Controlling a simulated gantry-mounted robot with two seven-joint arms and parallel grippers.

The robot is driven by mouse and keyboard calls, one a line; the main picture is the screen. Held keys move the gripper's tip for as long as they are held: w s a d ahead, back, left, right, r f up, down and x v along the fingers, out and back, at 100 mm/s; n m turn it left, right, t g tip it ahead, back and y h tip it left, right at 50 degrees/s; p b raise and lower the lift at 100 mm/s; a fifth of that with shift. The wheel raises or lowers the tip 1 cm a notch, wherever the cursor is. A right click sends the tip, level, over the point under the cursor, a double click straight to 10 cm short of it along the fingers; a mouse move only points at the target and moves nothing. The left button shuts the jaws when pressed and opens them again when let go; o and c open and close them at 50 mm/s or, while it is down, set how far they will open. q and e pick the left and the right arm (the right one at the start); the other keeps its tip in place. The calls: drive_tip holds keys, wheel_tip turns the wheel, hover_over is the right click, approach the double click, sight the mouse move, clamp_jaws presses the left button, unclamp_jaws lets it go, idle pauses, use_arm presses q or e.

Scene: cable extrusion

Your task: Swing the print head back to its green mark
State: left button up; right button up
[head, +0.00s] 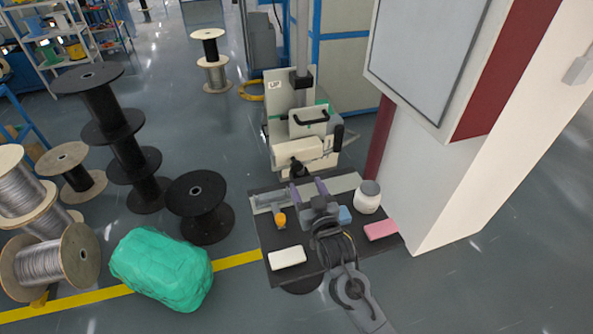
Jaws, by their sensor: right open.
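The cream printer (305,148) stands behind the small dark table, on a grey post. I take its cream body with a dark nozzle-like end to be the print head, but I cannot tell its parts apart surely. A black handle (311,117) sits on its upper box. A green strip (322,106) shows behind that box; I cannot tell whether it is the mark. My right gripper (307,187) is open over the table, its fingers pointing toward the printer, apart from the handle. My left gripper is not in view.
The dark table (312,262) holds a white block (287,257), a pink block (381,230), a white jar (368,197), a blue block (345,215) and an orange item (281,220). A white pillar (450,190) with a cabinet stands right. Spools and a green bundle (163,268) stand left.

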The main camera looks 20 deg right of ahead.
sight(298, 168)
drive_tip(key=w, duration=0.9)
drive_tip(key=shift+w+d+b, duration=0.15)
drive_tip(key=shift+d+b, duration=0.05)
drive_tip(key=shift+b, duration=0.2)
drive_tip(key=shift+c, duration=0.5)
clamp_jaws()
